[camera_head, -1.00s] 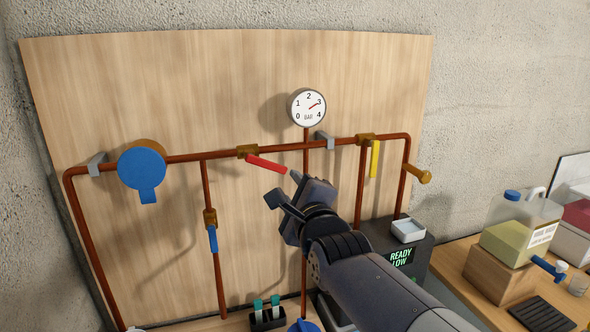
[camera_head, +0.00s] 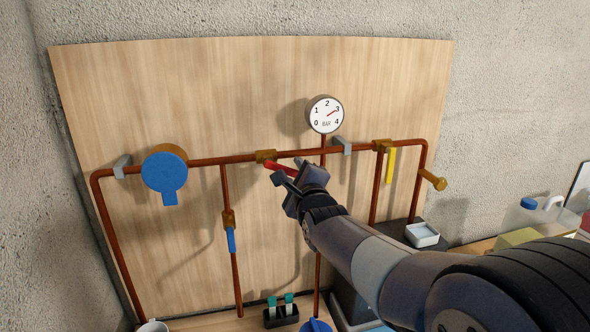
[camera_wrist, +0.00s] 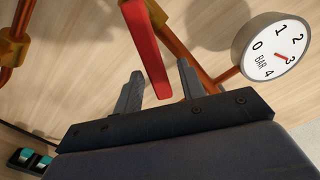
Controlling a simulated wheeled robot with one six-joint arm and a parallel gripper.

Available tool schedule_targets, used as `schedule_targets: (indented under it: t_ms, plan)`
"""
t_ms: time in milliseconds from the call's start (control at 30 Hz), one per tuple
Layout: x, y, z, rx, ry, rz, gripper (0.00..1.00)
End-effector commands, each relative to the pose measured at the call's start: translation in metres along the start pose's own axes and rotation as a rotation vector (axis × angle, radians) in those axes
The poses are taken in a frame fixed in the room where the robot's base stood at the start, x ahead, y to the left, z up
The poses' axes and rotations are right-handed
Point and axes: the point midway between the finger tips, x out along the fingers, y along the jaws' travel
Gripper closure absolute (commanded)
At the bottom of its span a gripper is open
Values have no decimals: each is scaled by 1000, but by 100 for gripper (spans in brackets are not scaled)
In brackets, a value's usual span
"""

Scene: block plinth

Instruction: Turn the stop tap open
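The tap with the red lever (camera_head: 276,165) sits on the horizontal copper pipe, on a brass body (camera_head: 265,156). Its lever points right and slightly down, close to the line of the pipe. My gripper (camera_head: 288,171) is at the lever's free end, with its fingers partly hiding it. In the wrist view the red lever (camera_wrist: 148,45) reaches down between the two open fingers of my gripper (camera_wrist: 160,82). Gaps show beside the lever, so the fingers are not closed on it.
A pressure gauge (camera_head: 325,115) stands just right of the gripper and reads about 3. A blue round-handled fitting (camera_head: 165,172), a blue lever (camera_head: 231,239) and a yellow lever (camera_head: 391,165) are on the same pipework. The wooden board (camera_head: 200,90) lies close behind.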

Motion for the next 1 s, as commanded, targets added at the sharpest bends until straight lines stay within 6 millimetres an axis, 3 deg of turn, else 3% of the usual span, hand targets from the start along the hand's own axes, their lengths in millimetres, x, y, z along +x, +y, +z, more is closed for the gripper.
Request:
schedule_targets:
  t_ms: [367, 833, 1000]
  plan:
    - [4, 0, 0, 0, 0, 0, 62]
    - [4, 0, 0, 0, 0, 0, 99]
    - [4, 0, 0, 0, 0, 0, 100]
